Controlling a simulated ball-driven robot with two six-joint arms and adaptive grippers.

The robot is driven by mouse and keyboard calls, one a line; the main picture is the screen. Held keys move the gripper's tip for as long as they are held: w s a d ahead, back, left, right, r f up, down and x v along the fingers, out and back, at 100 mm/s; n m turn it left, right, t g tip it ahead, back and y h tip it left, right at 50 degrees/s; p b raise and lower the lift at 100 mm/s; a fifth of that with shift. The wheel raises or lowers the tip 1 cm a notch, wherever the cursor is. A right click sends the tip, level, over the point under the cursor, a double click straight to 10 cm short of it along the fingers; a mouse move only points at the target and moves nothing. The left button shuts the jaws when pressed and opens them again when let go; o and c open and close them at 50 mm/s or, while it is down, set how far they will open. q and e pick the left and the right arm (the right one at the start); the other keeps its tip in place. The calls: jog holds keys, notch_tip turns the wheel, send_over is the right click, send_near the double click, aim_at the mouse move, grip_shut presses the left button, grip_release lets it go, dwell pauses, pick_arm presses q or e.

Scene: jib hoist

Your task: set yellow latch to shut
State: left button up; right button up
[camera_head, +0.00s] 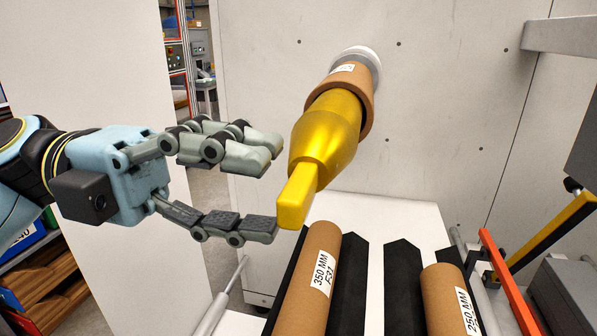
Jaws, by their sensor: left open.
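A yellow latch (299,192), a bar-shaped handle, sticks out toward me from a tapered yellow nose (326,134). The nose sits at the front of a shaft with a brown cardboard core (353,80) around it. The handle slants down to the left. My left gripper (266,190) comes in from the left, open and empty. Its upper fingers and lower finger are spread, with the tips just left of the handle. The lower fingertip appears close to the handle's end; I cannot tell if they touch. My right gripper is out of view.
Two brown cores (312,281) (448,298), labelled 350 MM and 250 MM, lie on black supports (352,285) below. A red bar (510,282) and another yellow bar (553,231) stand at right. A grey beam (562,36) juts in upper right. A pale wall (440,130) stands behind.

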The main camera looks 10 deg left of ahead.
aim_at(297, 199)
pick_arm(q)
jog(key=shift+d+p, duration=0.6)
jog(key=shift+d, duration=1.45)
jog(key=shift+c, duration=0.2)
grip_shut()
